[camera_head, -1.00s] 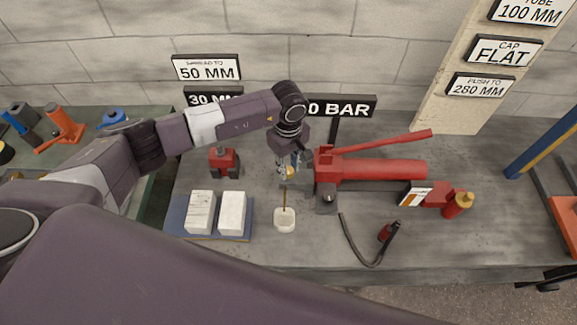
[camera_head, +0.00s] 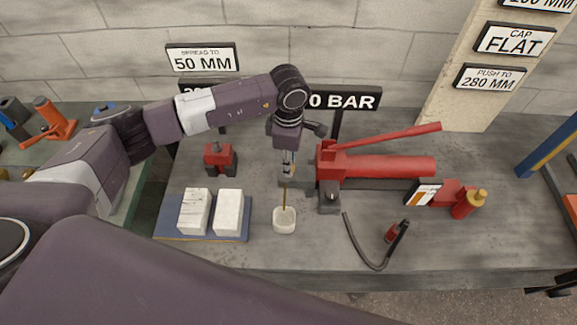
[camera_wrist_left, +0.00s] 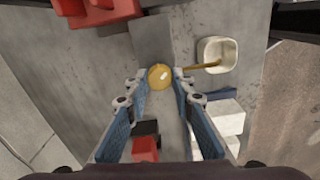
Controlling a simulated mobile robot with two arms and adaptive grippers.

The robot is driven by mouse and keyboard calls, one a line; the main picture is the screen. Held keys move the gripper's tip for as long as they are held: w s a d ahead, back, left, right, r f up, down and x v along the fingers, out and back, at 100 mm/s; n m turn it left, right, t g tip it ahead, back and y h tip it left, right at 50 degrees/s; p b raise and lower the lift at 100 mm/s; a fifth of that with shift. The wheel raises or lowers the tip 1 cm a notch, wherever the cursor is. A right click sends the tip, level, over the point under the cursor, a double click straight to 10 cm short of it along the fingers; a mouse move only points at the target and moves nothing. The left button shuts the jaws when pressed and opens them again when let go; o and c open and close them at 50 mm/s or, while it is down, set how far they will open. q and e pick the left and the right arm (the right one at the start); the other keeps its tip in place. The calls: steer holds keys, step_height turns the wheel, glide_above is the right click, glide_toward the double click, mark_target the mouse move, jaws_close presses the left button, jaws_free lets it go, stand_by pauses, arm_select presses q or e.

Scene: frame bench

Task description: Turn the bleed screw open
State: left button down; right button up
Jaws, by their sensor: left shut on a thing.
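The bleed screw (camera_wrist_left: 160,75), a round brass knob, sits between the fingertips of my left gripper (camera_wrist_left: 160,84) in the left wrist view. The left gripper is shut on it, pointing down. In the head view the left gripper (camera_head: 287,174) stands just left of the red pump (camera_head: 385,168), and its fingers mostly hide the knob. A thin brass tube (camera_head: 284,197) runs from beside the knob to a small white cup (camera_head: 284,220); the tube also shows in the left wrist view (camera_wrist_left: 203,67). My right gripper is not in view.
A blue tray (camera_head: 200,238) with two white blocks lies at the front left. A red and black tool (camera_head: 220,160) stands behind it. A black hose (camera_head: 356,245) lies front right. A red lever (camera_head: 392,137) slopes over the pump. The "0 BAR" sign (camera_head: 341,100) stands behind the wrist.

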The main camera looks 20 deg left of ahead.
arm_select(q)
steer(key=n+b, duration=0.2)
steer(key=n, duration=0.2)
steer(key=shift+n+b, duration=0.8)
steer(key=shift+n, duration=0.8)
steer(key=shift+r, duration=0.1)
steer(key=c, duration=1.7)
jaws_free()
steer(key=shift+o, duration=0.2)
step_height(320, 180, up, 12)
steer(key=shift+s, duration=0.1)
